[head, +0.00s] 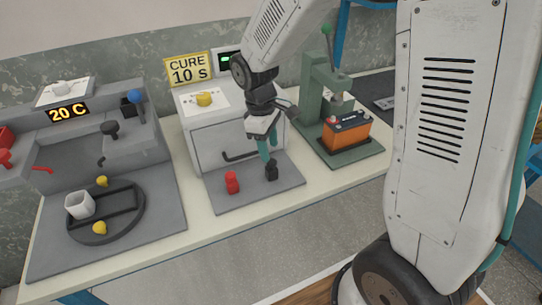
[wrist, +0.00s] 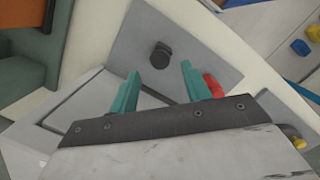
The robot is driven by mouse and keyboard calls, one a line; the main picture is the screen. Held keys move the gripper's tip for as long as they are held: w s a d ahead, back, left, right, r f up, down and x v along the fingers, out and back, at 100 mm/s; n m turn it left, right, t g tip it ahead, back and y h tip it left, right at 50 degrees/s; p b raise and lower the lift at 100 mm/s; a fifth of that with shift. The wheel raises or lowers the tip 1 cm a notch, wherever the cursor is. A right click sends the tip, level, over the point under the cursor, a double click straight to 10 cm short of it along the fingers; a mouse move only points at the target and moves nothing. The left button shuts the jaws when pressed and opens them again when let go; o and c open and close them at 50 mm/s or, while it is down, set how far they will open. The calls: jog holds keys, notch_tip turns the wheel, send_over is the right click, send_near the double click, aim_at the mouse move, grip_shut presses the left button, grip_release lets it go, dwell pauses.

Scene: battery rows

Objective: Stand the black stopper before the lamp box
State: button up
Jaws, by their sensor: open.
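The black stopper (head: 271,173) stands on the grey mat in front of the white lamp box (head: 213,137), towards the box's right side. My gripper (head: 267,155) is open with teal fingers pointing down just above and behind the black stopper. In the wrist view my gripper (wrist: 160,70) shows its two fingers apart with nothing between them, and the black stopper (wrist: 161,55) lies just beyond the tips. A red stopper (head: 232,182) stands to the left on the same mat. It is partly hidden by a finger in the wrist view (wrist: 213,84).
A green press (head: 323,95) with an orange battery (head: 346,132) stands to the right. To the left are a round dark tray (head: 128,225) with a white cup (head: 79,205) and yellow stoppers, and a grey 20 C unit (head: 100,140). The mat's front (head: 255,198) is clear.

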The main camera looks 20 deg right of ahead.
notch_tip(320, 180, up, 7)
jog(key=s+d+r+m, duration=0.1)
jog(key=s+r+m, duration=0.2)
jog(key=s, duration=0.4)
jog(key=s+d+r+m+t, duration=0.1)
jog(key=s+r+m, duration=0.2)
jog(key=s, duration=0.5)
jog(key=s+d+r+m+t+y, duration=0.1)
jog(key=s+r+m, duration=0.2)
jog(key=s, duration=0.4)
jog(key=shift+s+d+r, duration=0.15)
jog(key=shift+s+d, duration=0.25)
jog(key=shift+t, duration=0.3)
dwell(0.9)
